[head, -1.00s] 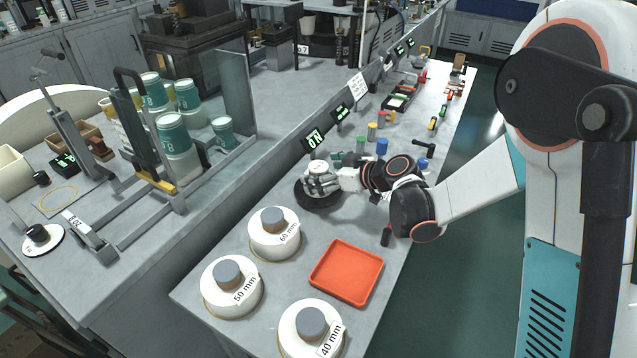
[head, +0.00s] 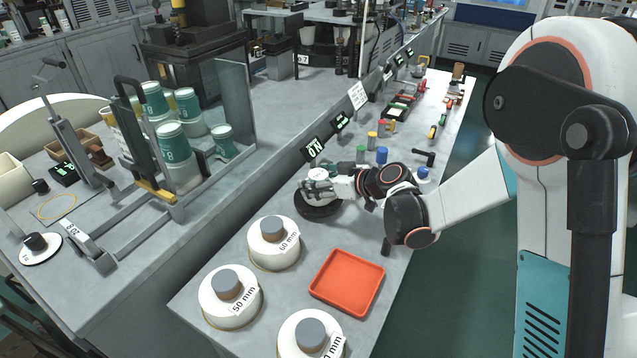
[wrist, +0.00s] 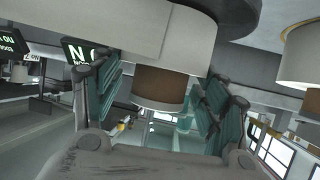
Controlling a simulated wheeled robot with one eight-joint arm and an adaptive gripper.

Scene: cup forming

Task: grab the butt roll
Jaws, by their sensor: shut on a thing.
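The butt roll (head: 318,174) is a small white roll at the black round base (head: 310,210) by the ON display. My gripper (head: 320,189) is at the roll, with the arm reaching in from the right. In the wrist view, the white roll (wrist: 185,45) with its brown core (wrist: 160,88) lies between the teal finger pads of my gripper (wrist: 158,100), which is shut on it. A dark disc (wrist: 235,12) shows right beside the roll. I cannot tell whether the roll still touches the base.
White rolls labelled 60 mm (head: 272,244) and 50 mm (head: 230,297), and a third roll (head: 310,337), stand nearer on the bench. An orange tray (head: 347,283) lies beside them. Small coloured cylinders (head: 381,155) and a black-handled tool (head: 425,157) are behind my gripper.

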